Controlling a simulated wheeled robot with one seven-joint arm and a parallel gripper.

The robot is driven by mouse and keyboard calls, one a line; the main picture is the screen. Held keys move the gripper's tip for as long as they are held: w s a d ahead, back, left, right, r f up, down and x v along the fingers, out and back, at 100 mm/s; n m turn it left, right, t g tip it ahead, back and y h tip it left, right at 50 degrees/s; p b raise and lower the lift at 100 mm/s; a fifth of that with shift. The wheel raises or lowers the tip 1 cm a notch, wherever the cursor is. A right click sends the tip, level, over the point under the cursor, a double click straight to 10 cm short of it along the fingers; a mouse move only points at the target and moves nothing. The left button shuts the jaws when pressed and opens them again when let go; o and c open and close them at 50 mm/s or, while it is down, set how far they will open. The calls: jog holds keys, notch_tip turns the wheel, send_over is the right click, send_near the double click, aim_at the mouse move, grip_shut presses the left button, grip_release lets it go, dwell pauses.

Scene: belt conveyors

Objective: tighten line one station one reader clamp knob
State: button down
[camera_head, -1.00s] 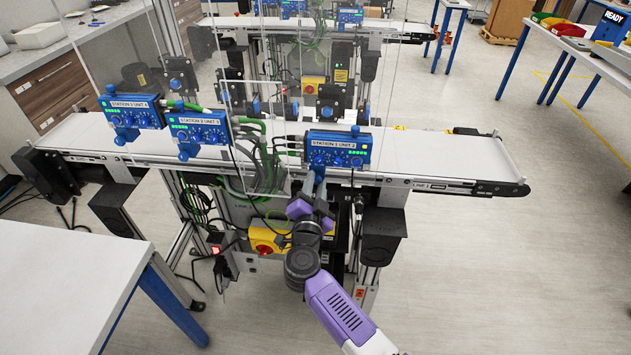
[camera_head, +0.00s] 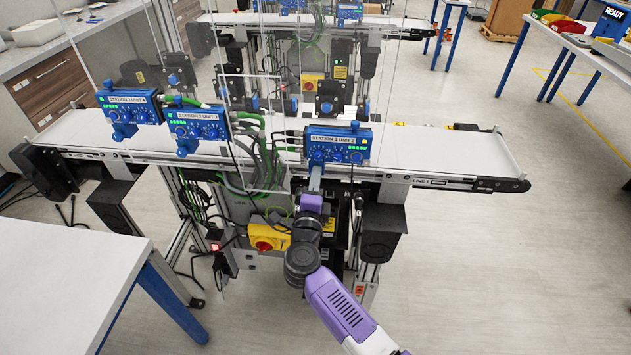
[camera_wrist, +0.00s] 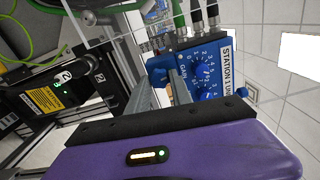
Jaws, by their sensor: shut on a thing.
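A blue reader box (camera_head: 338,145) labelled "STATION 1 UNIT 2" is mounted at the front edge of the near conveyor, marked "LINE 1". Its dial panel also shows in the wrist view (camera_wrist: 205,75). A blue clamp knob (camera_wrist: 157,68) sits beside the box in the wrist view, at the ends of my grey fingers. My gripper (camera_head: 315,176), with its purple body, reaches up from below to the underside of the box. In the wrist view my gripper (camera_wrist: 162,82) is shut on the knob, and the fingers partly cover it.
Two more blue units, "STATION 1 UNIT 3" (camera_head: 198,127) and UNIT 4 (camera_head: 132,106), hang on the conveyor's left. A yellow box with a red knob (camera_head: 268,240) and cables lie close left of my arm. A dark box (camera_head: 382,232) hangs to the right.

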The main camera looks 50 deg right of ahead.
jog(key=shift+m, duration=1)
jog(key=c, duration=1.1)
grip_release()
jog(key=shift+c, duration=0.2)
jog(key=shift+a+b, duration=0.15)
jog(key=shift+b, duration=0.15)
jog(key=b+v, duration=0.1)
jog(key=v, duration=0.6)
jog(key=shift+s+a, duration=0.2)
jog(key=shift+s, duration=0.05)
